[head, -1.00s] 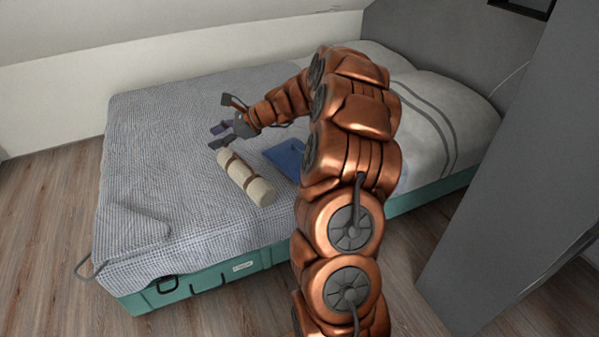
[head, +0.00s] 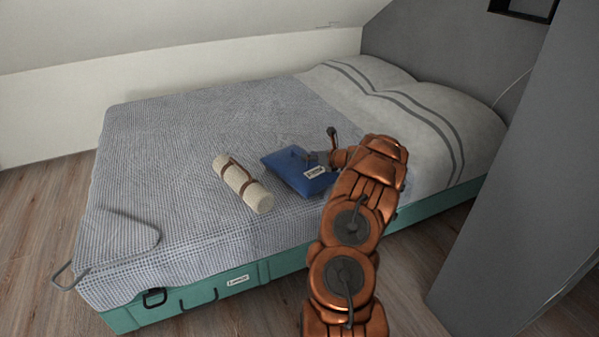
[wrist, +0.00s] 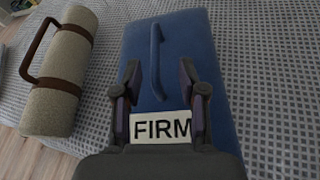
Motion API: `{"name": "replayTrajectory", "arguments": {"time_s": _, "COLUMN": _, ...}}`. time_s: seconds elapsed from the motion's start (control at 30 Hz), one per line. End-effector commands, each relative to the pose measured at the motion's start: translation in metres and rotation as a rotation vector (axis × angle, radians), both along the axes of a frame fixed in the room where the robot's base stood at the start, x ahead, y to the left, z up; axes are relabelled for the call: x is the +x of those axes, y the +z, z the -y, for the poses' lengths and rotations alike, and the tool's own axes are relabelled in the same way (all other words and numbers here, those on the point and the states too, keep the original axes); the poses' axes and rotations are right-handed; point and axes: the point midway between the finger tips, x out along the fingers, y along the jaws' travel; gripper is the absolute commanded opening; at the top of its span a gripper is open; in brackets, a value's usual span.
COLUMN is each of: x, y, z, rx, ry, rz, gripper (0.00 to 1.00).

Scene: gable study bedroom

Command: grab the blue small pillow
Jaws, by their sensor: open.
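The blue small pillow (head: 287,172) lies on the bed, with a handle strap on top and a white label. In the wrist view the blue pillow (wrist: 172,50) fills the middle, its label reading "FIRM" between my fingers. My gripper (wrist: 160,78) is open over the pillow, with one finger on each side of the raised strap. It also shows in the head view (head: 315,157), above the pillow's right part. I cannot tell whether the fingers touch the pillow.
A cream rolled blanket (head: 243,184) with brown straps and a handle lies left of the pillow; it also shows in the wrist view (wrist: 58,75). The bed (head: 190,130) has a grey checked cover and a teal base. A grey panel (head: 520,170) stands at right.

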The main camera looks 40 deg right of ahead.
Motion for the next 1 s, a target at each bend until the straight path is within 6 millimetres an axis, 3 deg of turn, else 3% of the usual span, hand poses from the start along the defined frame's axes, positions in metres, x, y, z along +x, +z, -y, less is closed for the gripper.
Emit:
{"name": "replayTrajectory", "arguments": {"time_s": 0.27, "x": 0.016, "y": -0.006, "z": -0.001, "rx": -0.003, "ry": 0.002, "rz": 0.001, "gripper": 0.41}}
{"name": "replayTrajectory", "arguments": {"time_s": 0.63, "x": 0.053, "y": -0.021, "z": -0.005, "rx": -0.002, "ry": 0.003, "rz": -0.001, "gripper": 0.41}}
{"name": "replayTrajectory", "arguments": {"time_s": 0.9, "x": 0.056, "y": -0.019, "z": -0.004, "rx": -0.002, "ry": 0.001, "rz": 0.001, "gripper": 0.41}}
{"name": "replayTrajectory", "arguments": {"time_s": 1.0, "x": 0.056, "y": -0.019, "z": -0.004, "rx": -0.002, "ry": 0.001, "rz": 0.001, "gripper": 0.32}}
